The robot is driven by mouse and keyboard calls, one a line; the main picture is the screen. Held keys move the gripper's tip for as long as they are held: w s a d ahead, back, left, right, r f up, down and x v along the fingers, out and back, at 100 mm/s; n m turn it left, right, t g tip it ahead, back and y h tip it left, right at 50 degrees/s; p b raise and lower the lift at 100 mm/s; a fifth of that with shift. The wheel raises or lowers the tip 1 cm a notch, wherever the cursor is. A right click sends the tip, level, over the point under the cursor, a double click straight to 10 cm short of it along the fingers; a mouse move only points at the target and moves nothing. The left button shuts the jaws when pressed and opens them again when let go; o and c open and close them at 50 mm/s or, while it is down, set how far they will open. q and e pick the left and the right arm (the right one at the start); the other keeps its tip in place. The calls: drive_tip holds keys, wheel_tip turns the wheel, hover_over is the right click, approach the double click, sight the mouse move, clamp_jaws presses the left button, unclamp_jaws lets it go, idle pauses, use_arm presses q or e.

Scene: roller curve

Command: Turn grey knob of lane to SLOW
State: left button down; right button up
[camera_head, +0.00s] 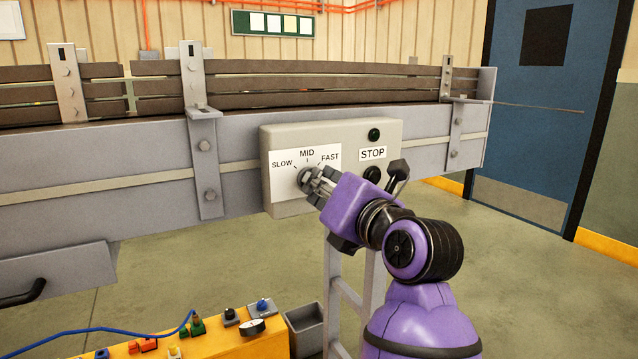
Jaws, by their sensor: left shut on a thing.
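The grey knob (304,175) sits on the white dial label of the control box (350,131). The label reads SLOW on the left, MID at the top and FAST on the right. My left gripper (311,181), on a purple wrist, is at the knob from the lower right and shut on it. The fingers hide part of the knob, so I cannot tell which mark it points to. My right gripper is not in view.
A green button (374,134) and a black button (372,174) flank the STOP label. The box is on the side of the conveyor (120,150). A yellow panel (235,343) with plugs and a grey bin (306,330) stand below. Floor at left is clear.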

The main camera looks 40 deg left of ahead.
use_arm(q)
drive_tip(key=shift+f+n+b, duration=0.1)
drive_tip(key=shift+n+b, duration=1.85)
drive_tip(key=shift+n, duration=5.85)
drive_tip(key=c, duration=1.8)
unclamp_jaws()
drive_tip(key=shift+o, duration=0.2)
drive_tip(key=v, duration=1.2)
